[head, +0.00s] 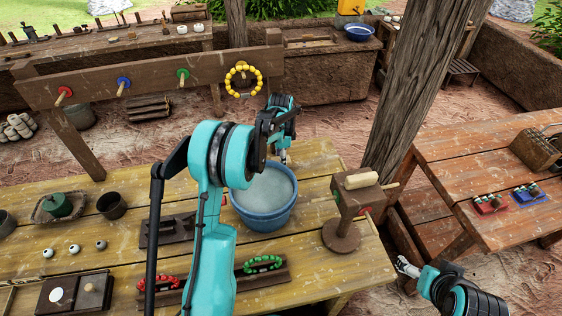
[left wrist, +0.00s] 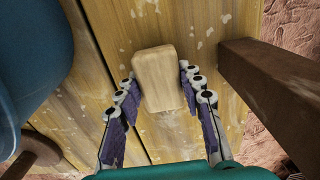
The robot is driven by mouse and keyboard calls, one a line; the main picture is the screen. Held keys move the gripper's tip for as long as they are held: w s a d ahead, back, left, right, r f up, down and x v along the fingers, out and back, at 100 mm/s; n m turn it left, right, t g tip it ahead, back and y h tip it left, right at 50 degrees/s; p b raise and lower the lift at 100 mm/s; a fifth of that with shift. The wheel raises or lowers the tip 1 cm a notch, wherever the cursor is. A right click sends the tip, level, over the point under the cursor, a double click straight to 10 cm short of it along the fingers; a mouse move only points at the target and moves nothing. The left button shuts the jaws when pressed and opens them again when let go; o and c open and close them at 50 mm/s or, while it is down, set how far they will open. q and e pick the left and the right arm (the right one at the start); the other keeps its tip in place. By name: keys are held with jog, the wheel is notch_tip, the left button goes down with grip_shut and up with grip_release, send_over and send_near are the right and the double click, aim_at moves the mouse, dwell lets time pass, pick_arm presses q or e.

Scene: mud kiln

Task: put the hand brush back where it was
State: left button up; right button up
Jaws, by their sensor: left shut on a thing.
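The hand brush, seen as a pale wooden block (left wrist: 158,78), sits between the fingertips of my left gripper (left wrist: 157,82) in the left wrist view, with a finger against each long side. Its underside is hidden. In the head view my left gripper (head: 284,156) is by the back rim of the blue basin (head: 262,216), and I cannot make out the brush in it. The basin holds pale liquid and also shows in the left wrist view (left wrist: 30,65). My right gripper (head: 407,268) is low at the right, off the table; its opening is unclear.
A wooden stand (head: 343,236) with a pale block (head: 361,180) on top is right of the basin. Beaded rings (head: 263,264) lie in front. A peg rail (head: 150,75) with a yellow ring (head: 243,80) runs behind. A thick post (head: 425,85) rises at the right.

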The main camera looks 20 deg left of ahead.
pick_arm(q)
jog(key=shift+f, duration=0.15)
jog(key=o, duration=1.1)
